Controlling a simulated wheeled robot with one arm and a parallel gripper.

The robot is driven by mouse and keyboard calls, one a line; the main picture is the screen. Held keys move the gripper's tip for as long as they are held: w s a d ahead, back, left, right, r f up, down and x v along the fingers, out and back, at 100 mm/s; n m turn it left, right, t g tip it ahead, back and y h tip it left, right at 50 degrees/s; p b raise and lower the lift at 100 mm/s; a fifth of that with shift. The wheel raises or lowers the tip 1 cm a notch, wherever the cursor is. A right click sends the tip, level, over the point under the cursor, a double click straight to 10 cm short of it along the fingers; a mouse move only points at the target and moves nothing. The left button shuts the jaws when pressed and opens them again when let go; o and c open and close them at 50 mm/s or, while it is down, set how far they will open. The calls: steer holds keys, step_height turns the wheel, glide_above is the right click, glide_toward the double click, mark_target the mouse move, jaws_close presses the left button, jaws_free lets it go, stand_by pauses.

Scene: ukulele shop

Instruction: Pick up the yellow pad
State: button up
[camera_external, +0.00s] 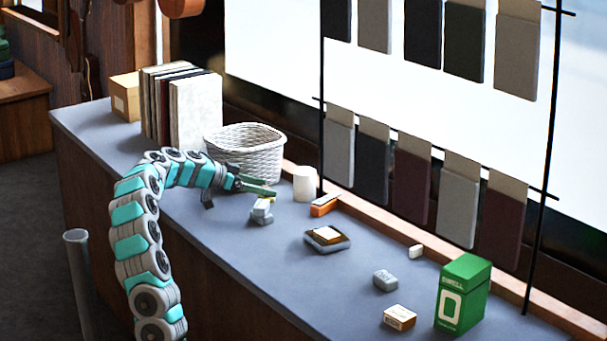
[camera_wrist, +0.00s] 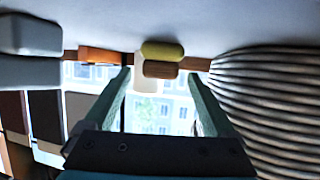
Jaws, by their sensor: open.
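The yellow pad (camera_wrist: 162,50) is a small rounded block, seen in the wrist view against the grey counter at the top of that inverted picture. A brown block (camera_wrist: 161,69) of similar size lies against it; I cannot tell whether they are joined. My gripper (camera_wrist: 159,76) is open, its two green fingers apart on either side of the pad's line, with nothing visibly held. In the external view my gripper (camera_external: 271,192) is low over the counter, in front of the white basket. The fingers mostly hide the pad there.
The white woven basket (camera_external: 245,150) stands close to the gripper and fills the right of the wrist view (camera_wrist: 270,90). Stacked grey blocks (camera_external: 262,212), a white cup (camera_external: 305,184) and an orange block (camera_external: 324,205) are near. The counter's front middle (camera_external: 260,255) is clear.

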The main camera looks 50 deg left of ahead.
steer(key=shift+x, duration=1.15)
steer(key=c, duration=1.4)
steer(key=shift+r, duration=0.1)
